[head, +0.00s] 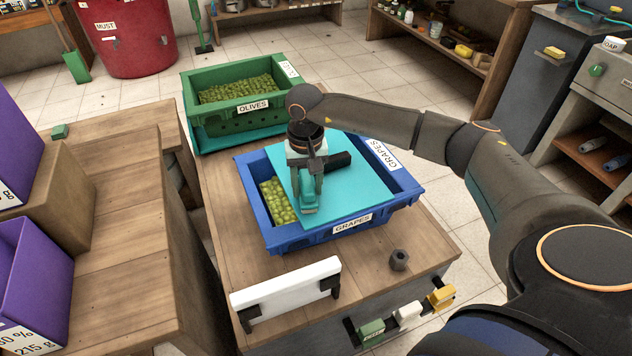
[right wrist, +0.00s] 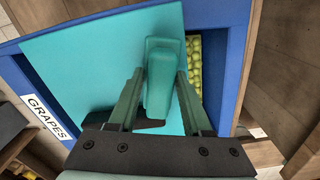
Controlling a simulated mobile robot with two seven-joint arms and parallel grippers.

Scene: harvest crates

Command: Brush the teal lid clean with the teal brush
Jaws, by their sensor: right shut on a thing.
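The teal lid (head: 350,185) lies across the blue grapes crate (head: 290,237), covering most of its opening. Green grapes (head: 276,201) show in an uncovered strip at the crate's left side. My right gripper (head: 309,190) points down over the lid's left part and is shut on the teal brush (head: 308,208). In the right wrist view, the brush (right wrist: 160,78) sits between the two fingers (right wrist: 163,98), over the lid (right wrist: 85,65). Its bristles are hidden, and I cannot tell whether it touches the lid. A dark patch shows on the lid beside the fingers in that view. My left gripper is out of view.
A green olives crate (head: 205,130) stands behind the blue crate. A white board on dark feet (head: 287,290) and a dark hex nut-like piece (head: 399,260) stand at the front of the table. The table's front right is mostly clear.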

